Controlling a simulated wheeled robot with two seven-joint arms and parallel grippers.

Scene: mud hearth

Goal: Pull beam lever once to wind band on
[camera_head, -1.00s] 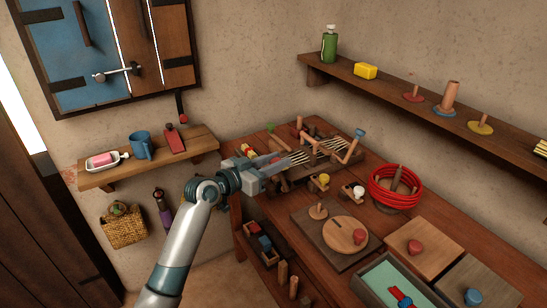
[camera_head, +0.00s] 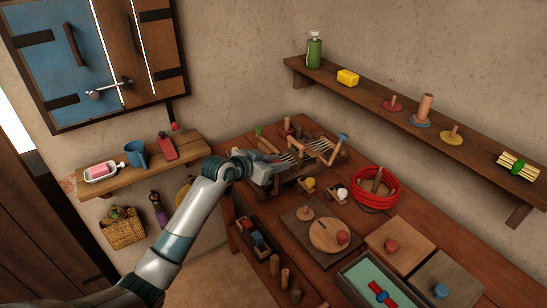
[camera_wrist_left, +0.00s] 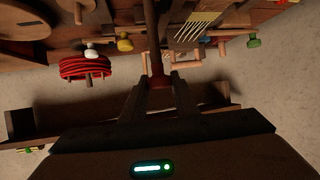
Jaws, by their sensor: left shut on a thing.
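A small wooden loom (camera_head: 300,163) with pale threads stands at the back of the workbench. A wooden crank-like piece with a blue knob (camera_head: 343,137) rises at its right end. My left gripper (camera_head: 275,170) is at the loom's left end and covers that part. In the left wrist view, its fingers (camera_wrist_left: 158,92) are shut on a brown wooden bar (camera_wrist_left: 151,35), which runs up between them. I take the bar for the beam lever; its far end is out of view. My right gripper is not in view.
A red coil (camera_head: 376,196) on a peg, small yellow and white knobs and a board with a round wooden disc (camera_head: 329,235) lie right of and in front of the loom. A wall shelf (camera_head: 420,125) runs above the bench. A lower shelf (camera_head: 140,160) is at the left.

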